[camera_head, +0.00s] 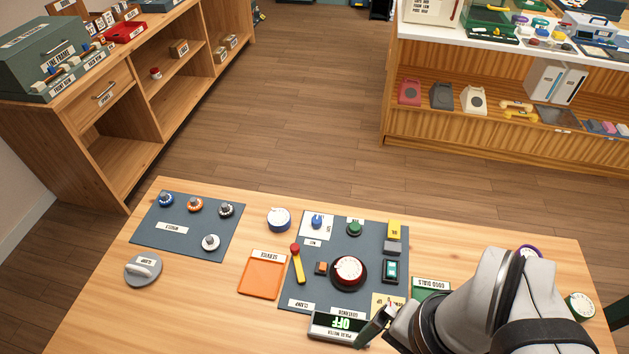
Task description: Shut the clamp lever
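The clamp lever (298,267) is a yellow bar with a red knob at its far end. It is on the left part of the dark grey mat (325,288), above a white label reading CLAMP. Just to its right is a red and white dial (348,270) on a dark round base, with a small orange block between. Whether the lever is open or shut I cannot tell. My gripper (375,325) is at the bottom, right of the lever and apart from it, by the pulse meter.
The pulse meter (338,326) reads OFF at the mat's front edge. An orange tray (262,286) lies left of the mat. A grey round piece with a handle (143,270) and a mat of several dials (187,240) are farther left. Bare table lies at the front left.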

